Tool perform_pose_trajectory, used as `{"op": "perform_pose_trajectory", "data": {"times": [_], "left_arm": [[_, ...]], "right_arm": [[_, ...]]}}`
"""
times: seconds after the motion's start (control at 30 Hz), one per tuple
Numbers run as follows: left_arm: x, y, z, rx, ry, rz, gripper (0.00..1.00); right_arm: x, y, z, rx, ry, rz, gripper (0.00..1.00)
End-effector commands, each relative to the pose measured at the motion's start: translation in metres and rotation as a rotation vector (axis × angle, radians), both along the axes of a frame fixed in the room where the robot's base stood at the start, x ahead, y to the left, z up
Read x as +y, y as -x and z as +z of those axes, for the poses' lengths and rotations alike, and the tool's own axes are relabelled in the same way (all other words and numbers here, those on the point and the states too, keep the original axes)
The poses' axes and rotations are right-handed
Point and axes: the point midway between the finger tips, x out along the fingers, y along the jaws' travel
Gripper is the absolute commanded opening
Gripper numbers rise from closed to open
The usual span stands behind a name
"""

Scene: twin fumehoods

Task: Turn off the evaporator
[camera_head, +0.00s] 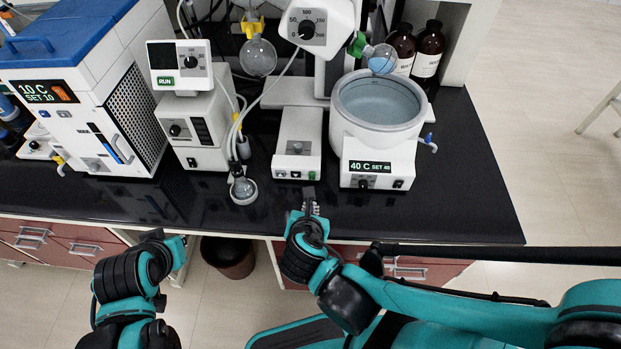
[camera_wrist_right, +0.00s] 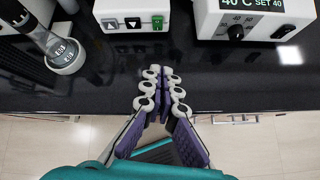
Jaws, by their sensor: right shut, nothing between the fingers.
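The evaporator's white base box (camera_head: 298,145) stands near the counter's front edge. Its front panel has a row of buttons (camera_wrist_right: 133,22), one of them green, in the wrist view. The heating bath (camera_head: 378,110) is to its right, displaying 40 C, SET 40, with a dark knob (camera_wrist_right: 236,32) and a black switch (camera_wrist_right: 284,31) below. The evaporator's dial head (camera_head: 313,25) is above and behind. My right gripper (camera_head: 309,191) is shut and empty, just in front of the base box, apart from it; its fingertips (camera_wrist_right: 162,76) are over the black counter. My left gripper (camera_head: 154,236) is low before the counter; its fingers are unclear.
A chiller (camera_head: 85,85) reading 10 C and a controller (camera_head: 181,64) marked RUN stand to the left. A small flask (camera_head: 242,188) with tubing is left of the base box. Brown bottles (camera_head: 429,50) stand behind the bath. The counter's front strip (camera_wrist_right: 90,90) is mostly clear.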

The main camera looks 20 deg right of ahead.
Motion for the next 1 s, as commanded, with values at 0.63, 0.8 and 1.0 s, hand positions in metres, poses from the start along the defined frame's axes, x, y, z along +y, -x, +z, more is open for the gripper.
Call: {"op": "perform_pose_trajectory", "data": {"times": [0.63,0.8,1.0], "left_arm": [[0.000,0.000,0.000,0.000,0.000,0.000,0.00],[0.000,0.000,-0.015,0.000,0.000,0.000,0.00],[0.000,0.000,-0.037,0.000,0.000,0.000,0.00]], "right_arm": [[0.005,-0.004,0.001,0.016,0.182,0.145,0.00],[-0.002,-0.020,-0.016,0.016,0.180,0.141,0.00],[-0.014,-0.052,-0.043,0.015,0.181,0.141,0.00]]}}
